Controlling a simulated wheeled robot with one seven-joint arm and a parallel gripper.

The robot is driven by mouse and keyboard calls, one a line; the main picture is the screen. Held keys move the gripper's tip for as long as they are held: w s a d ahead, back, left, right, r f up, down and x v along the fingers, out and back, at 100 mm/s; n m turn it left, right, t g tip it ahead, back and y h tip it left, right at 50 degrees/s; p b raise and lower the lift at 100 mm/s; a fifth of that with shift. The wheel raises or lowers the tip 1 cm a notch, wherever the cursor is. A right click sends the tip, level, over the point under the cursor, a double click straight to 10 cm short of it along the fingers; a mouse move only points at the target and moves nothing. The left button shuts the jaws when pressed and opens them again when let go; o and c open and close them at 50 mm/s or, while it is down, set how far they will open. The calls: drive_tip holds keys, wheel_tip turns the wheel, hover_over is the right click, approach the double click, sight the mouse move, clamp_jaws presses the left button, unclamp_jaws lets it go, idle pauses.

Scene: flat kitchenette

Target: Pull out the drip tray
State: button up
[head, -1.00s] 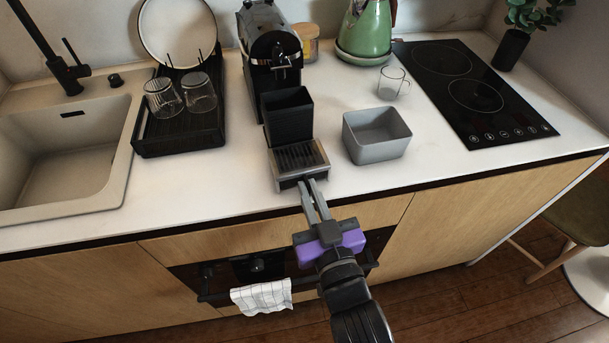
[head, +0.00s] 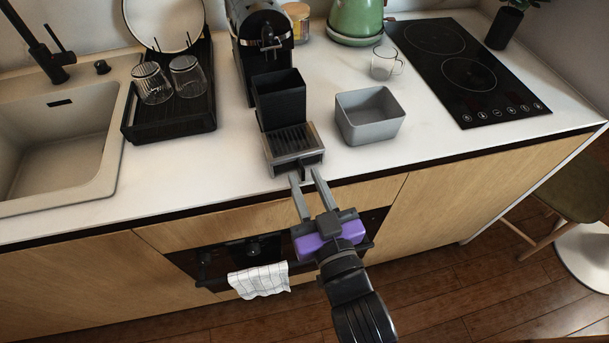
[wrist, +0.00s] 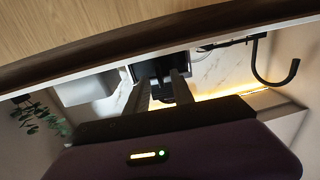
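The drip tray (head: 291,160) is a metal-framed piece with a black slotted grate and a dark tab at its front. It sits on the white counter in front of the black coffee machine (head: 262,30), with a black open container (head: 280,100) between the tray's grate and the machine. My gripper (head: 305,173) is at the counter's front edge, right before the tray's front. Its two fingers are spread and nothing is held between them. I cannot tell whether a fingertip touches the tray. In the wrist view the fingers (wrist: 160,92) flank a dark shape.
A grey bin (head: 369,118) stands right of the tray, with a glass cup (head: 385,64) behind it. The black hob (head: 466,70) is further right. A dish rack (head: 172,118) with glasses and the sink (head: 60,140) are left. A towel (head: 259,281) hangs below.

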drive_tip(key=v, duration=0.6)
drive_tip(key=shift+b, duration=0.35)
drive_tip(key=shift+s, duration=0.1)
drive_tip(key=s+d+f+m+g+h, duration=0.1)
drive_tip(key=s+d+m+h, duration=0.1)
drive_tip(key=s+d, duration=0.7)
drive_tip(key=s+d+f+m+g+h, duration=0.1)
drive_tip(key=s+d+h, duration=0.3)
drive_tip(key=s+d, duration=0.6)
drive_tip(key=s+f+m, duration=0.1)
drive_tip(key=s, duration=0.4)
